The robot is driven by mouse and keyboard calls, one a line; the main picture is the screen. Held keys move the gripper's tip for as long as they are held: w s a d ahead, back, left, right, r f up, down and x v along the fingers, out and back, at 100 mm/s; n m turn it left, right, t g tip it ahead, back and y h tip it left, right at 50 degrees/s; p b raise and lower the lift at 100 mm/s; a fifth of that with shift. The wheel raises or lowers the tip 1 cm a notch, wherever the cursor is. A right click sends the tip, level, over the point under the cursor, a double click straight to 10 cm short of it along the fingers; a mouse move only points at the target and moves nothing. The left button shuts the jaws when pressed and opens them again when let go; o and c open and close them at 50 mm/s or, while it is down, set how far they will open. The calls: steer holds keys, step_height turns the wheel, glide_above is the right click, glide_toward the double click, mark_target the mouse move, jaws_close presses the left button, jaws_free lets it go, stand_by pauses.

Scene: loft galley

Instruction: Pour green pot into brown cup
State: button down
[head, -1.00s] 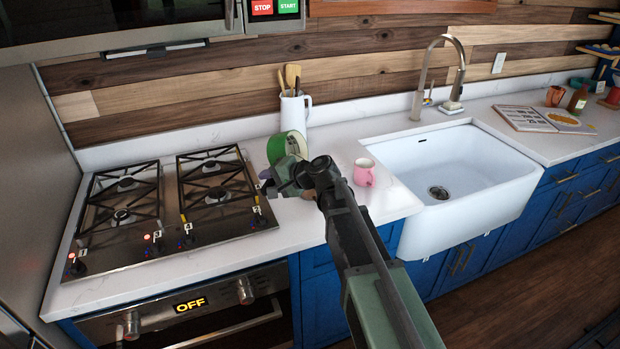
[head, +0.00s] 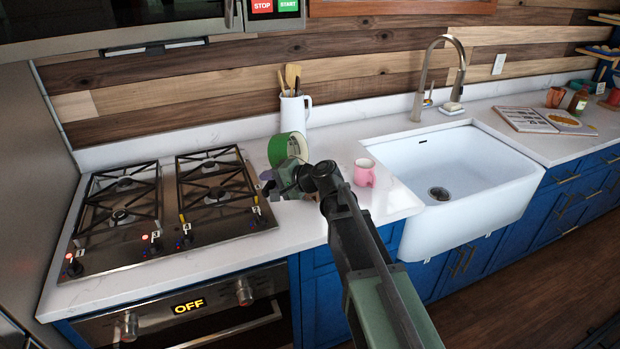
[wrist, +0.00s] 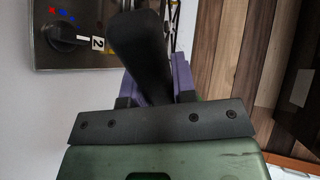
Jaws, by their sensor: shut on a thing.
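The green pot (head: 283,151) is tipped on its side above the counter, between the stove and the sink, its round green side facing left. My gripper (head: 269,184) is shut on its dark handle. In the wrist view the black handle (wrist: 140,55) stands between the purple fingers of my gripper (wrist: 153,82). A small brown patch (head: 312,196) shows just below my wrist; it may be the brown cup, mostly hidden behind my arm. The pot's mouth and contents cannot be seen.
A pink mug (head: 364,173) stands close right of my wrist, before the white sink (head: 470,185). A white utensil jug (head: 295,111) is behind the pot. The gas stove (head: 165,205) is left. A terracotta cup (head: 555,97) and an open book (head: 525,118) lie far right.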

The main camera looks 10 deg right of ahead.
steer(key=shift+d+f+b, duration=0.1)
steer(key=shift+f+b, duration=0.05)
steer(key=shift+b, duration=0.2)
steer(key=shift+s+d+r+t+y+b, duration=0.2)
steer(key=shift+s+d+t+y+b, duration=0.4)
steer(key=shift+d+y+b, duration=0.4)
stand_by(1.1)
steer(key=shift+s+d+r+t+y+b, duration=0.15)
steer(key=shift+t+y+b, duration=0.3)
steer(key=shift+b, duration=0.55)
steer(key=shift+s+d+t+y+b, duration=0.15)
steer(key=shift+t+y+b, duration=0.3)
steer(key=shift+b, duration=0.5)
stand_by(0.7)
